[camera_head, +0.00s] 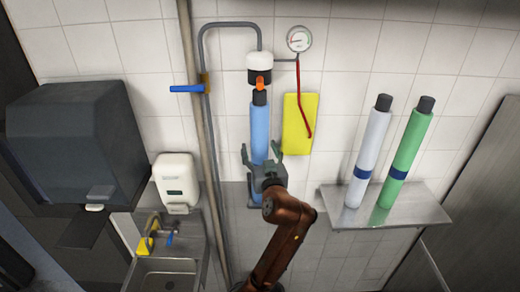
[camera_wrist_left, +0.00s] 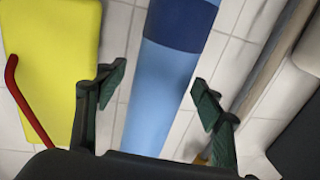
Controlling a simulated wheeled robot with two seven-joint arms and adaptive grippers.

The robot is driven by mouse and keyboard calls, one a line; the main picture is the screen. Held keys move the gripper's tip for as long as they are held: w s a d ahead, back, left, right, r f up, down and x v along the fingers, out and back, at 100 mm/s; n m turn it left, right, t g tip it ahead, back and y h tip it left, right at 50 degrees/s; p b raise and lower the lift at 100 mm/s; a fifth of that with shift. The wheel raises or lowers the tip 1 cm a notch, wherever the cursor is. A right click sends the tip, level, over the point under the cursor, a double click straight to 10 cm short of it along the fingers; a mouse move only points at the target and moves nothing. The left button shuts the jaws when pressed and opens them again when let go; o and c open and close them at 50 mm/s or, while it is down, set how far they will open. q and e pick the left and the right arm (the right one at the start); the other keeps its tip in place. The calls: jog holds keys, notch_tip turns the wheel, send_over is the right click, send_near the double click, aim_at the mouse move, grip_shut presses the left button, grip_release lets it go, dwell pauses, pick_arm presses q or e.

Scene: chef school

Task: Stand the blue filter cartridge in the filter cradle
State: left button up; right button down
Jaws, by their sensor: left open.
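The blue filter cartridge (camera_head: 259,122) stands upright against the tiled wall, under a white and black filter head (camera_head: 260,62). Its dark cap is just below that head, by an orange part (camera_head: 259,83). My left gripper (camera_head: 261,152) is open around the cartridge's lower part, a finger on each side. In the left wrist view the light blue body (camera_wrist_left: 160,95) and a dark blue band (camera_wrist_left: 185,22) show between the spread fingertips (camera_wrist_left: 158,77), with gaps on both sides. A grey bracket, probably the filter cradle (camera_head: 250,193), shows partly behind the gripper; the cartridge's foot is hidden.
A yellow panel (camera_head: 301,110) with a red hose (camera_head: 300,95) hangs to the right, below a gauge (camera_head: 299,39). A pipe (camera_head: 193,60) with a blue lever (camera_head: 187,89) is left. White (camera_head: 369,150) and green (camera_head: 405,155) cartridges stand on a steel shelf (camera_head: 425,205).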

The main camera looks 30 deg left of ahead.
pick_arm(q)
jog(key=shift+f, duration=0.15)
jog(key=v, duration=1.2)
dwell(0.3)
